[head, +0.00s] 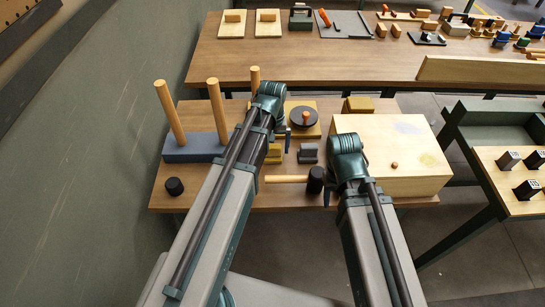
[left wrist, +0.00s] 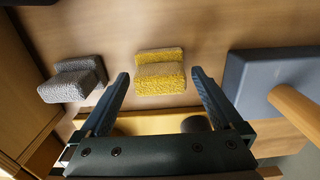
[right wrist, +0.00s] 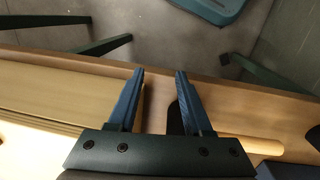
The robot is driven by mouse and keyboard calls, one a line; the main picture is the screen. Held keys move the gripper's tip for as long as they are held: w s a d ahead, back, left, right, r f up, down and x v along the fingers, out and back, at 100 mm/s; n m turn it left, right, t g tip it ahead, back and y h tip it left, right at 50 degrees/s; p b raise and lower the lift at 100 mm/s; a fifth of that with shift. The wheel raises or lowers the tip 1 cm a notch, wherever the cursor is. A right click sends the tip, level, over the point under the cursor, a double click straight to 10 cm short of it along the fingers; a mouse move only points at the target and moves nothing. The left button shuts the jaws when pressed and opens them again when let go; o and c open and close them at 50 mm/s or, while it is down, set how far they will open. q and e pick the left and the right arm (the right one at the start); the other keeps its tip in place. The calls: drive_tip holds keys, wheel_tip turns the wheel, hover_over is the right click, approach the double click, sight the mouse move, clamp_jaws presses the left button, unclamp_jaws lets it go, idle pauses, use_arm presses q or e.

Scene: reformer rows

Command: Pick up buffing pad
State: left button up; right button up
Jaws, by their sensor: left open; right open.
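Two fluffy block-shaped pads sit side by side on the near table. The yellow pad (head: 273,153) also shows in the left wrist view (left wrist: 160,76), and the grey pad (head: 308,153) shows there too (left wrist: 74,80). I cannot tell by name which one is the buffing pad. My left gripper (left wrist: 161,75) is open and empty, with its fingers spread to either side of the yellow pad; I see no contact. The arm partly hides the yellow pad in the head view. My right gripper (right wrist: 160,73) is open and empty above the table's front edge, beside the mallet.
A blue-grey block with wooden pegs (head: 194,147) stands left. A black disc on a wooden base (head: 303,117) is behind the pads. A mallet (head: 286,179) lies in front, and a large wooden box (head: 390,150) stands right. A black cylinder (head: 174,186) is at the left front.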

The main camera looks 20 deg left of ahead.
sight(272, 146)
use_arm(q)
drive_tip(key=shift+r, duration=0.1)
drive_tip(key=c, duration=1.3)
drive_tip(key=shift+r, duration=0.15)
wheel_tip(272, 146, up, 10)
drive_tip(key=p, duration=1)
drive_tip(key=o, duration=0.8)
drive_tip(key=c, duration=0.6)
drive_tip(key=shift+c, duration=0.2)
